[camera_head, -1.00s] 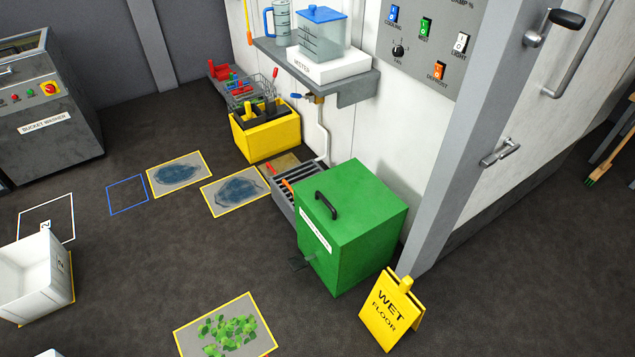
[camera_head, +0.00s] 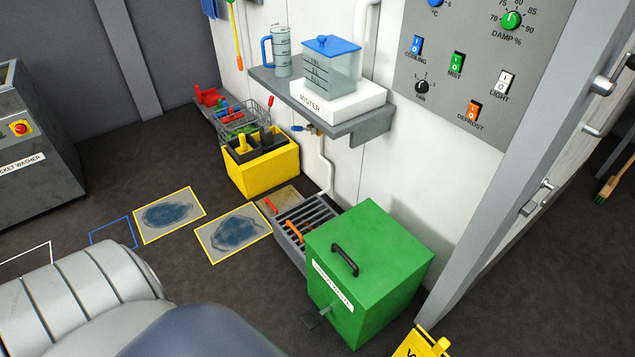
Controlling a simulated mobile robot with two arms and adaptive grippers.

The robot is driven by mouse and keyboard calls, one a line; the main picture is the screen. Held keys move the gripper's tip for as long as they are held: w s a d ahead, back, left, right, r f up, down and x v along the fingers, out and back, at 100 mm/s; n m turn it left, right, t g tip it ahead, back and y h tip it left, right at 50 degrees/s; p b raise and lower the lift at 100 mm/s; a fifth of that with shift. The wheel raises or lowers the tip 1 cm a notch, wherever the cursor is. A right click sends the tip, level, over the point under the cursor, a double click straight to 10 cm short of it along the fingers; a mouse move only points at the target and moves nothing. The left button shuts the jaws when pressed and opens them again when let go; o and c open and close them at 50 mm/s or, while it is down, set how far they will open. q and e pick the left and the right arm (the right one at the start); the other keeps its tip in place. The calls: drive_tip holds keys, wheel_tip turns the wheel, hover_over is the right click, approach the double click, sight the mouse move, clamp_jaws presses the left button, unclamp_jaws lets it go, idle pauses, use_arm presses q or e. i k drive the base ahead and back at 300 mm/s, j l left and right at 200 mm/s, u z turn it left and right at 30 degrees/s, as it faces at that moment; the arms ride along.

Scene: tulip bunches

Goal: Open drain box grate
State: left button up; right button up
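The drain box (camera_head: 288,246) stands on the floor against the white wall, left of the green bin. Its dark barred grate (camera_head: 314,217) lies on top and looks closed. An orange handle (camera_head: 294,232) shows at the grate's left front side. The green bin hides the right end of the box. A grey arm of mine reaches in at the lower left, well in front of the drain box. Neither of my grippers is in view.
The green bin (camera_head: 376,262) with a black handle stands close against the drain box. A yellow caddy (camera_head: 262,171) with tools is behind it. A shelf (camera_head: 369,127) with the mister juts out above. Floor mats (camera_head: 234,232) lie to the left, and a yellow sign (camera_head: 424,343) is at the lower right.

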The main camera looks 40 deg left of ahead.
sight(288, 224)
drive_tip(key=i+j+z, duration=0.25)
drive_tip(key=j, duration=1.2)
drive_tip(key=j+z, duration=0.2)
drive_tip(key=j, duration=1.2)
